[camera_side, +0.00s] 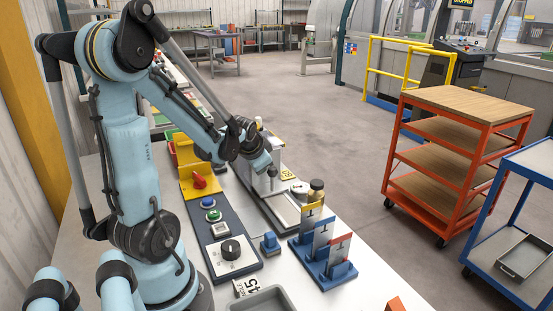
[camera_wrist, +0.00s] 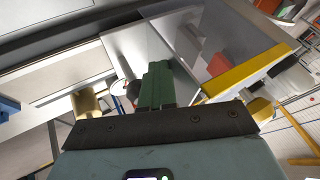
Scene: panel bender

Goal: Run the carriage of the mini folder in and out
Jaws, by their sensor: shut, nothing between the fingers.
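The mini folder is partly hidden behind my arm in the side view; its pale upright housing (camera_side: 266,182) stands on a long, dark-edged base running toward the front right. My gripper (camera_side: 271,171) is at this housing, pointing down, its tip small and dark. In the wrist view the gripper's green fingers (camera_wrist: 157,84) are together and hold nothing. Pale grey plates (camera_wrist: 205,45) of the machine lie beyond them. A small dark and red part (camera_wrist: 132,90) shows just left of the fingers, partly covered. I cannot tell which part is the carriage, nor whether the fingers touch it.
A control panel (camera_side: 226,236) with a black knob, buttons and a red switch lies left of the folder. A grey tray (camera_side: 268,301) is nearest. An orange trolley (camera_side: 455,155) stands on the floor.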

